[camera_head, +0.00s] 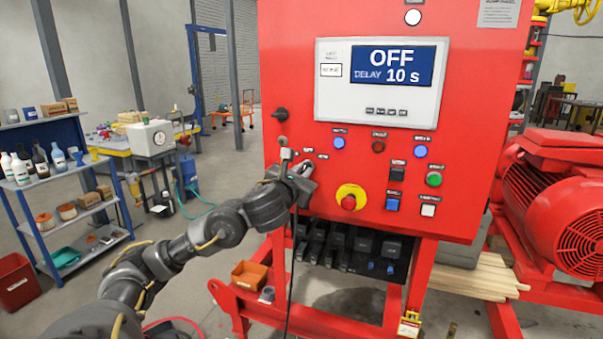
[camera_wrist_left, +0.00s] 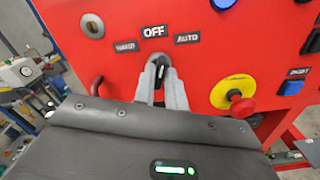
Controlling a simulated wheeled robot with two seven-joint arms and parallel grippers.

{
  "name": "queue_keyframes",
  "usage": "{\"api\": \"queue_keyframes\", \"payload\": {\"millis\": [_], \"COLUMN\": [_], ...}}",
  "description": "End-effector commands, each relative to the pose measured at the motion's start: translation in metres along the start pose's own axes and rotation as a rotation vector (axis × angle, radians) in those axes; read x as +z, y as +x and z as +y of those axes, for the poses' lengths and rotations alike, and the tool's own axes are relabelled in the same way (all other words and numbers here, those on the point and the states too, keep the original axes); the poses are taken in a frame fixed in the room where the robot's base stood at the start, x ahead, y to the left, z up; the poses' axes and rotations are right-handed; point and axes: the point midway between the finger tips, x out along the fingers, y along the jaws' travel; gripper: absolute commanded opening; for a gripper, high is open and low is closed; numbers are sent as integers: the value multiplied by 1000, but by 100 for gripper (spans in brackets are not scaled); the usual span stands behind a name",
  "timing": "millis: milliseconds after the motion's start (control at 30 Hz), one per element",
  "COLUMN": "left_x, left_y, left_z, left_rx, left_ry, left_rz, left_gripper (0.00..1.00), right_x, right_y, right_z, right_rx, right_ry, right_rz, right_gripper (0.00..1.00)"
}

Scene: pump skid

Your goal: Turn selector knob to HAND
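The selector knob (camera_wrist_left: 160,72) is black and sits on the red panel below the labels HAND (camera_wrist_left: 125,46), OFF (camera_wrist_left: 155,31) and AUTO (camera_wrist_left: 187,38). It looks roughly upright, toward OFF, though much of it is hidden by my fingers. My left gripper (camera_wrist_left: 159,80) has its two pale fingers close on either side of the knob and appears shut on it. In the head view my left gripper (camera_head: 302,168) is at the panel's lower left and hides the knob. The display (camera_head: 394,66) reads OFF, DELAY 10 s. My right gripper is out of view.
A red emergency button on a yellow ring (camera_head: 350,198) lies right of the knob. Buttons, including a green one (camera_head: 434,180), are further right. A red motor (camera_head: 555,195) stands at right, blue shelves (camera_head: 75,215) at left.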

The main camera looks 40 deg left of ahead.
Motion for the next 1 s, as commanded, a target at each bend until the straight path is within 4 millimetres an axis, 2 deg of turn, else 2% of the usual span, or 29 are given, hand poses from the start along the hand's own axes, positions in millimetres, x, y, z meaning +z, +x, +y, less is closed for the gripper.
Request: {"api": "queue_keyframes", "payload": {"millis": [33,100,567,1000], "left_x": [0,0,-2,-3], "left_y": [0,0,-1,-1], "left_z": [0,1,1,0], "left_rx": [1,1,2,1], "left_ry": [0,1,-74,-443], "left_rz": [0,1,3,4], "left_gripper": [6,0,0,0], "right_x": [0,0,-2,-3], "right_y": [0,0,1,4], "right_z": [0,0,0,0], "right_rx": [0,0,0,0], "right_ry": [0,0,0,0], "right_rz": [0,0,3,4], "right_gripper": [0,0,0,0]}}
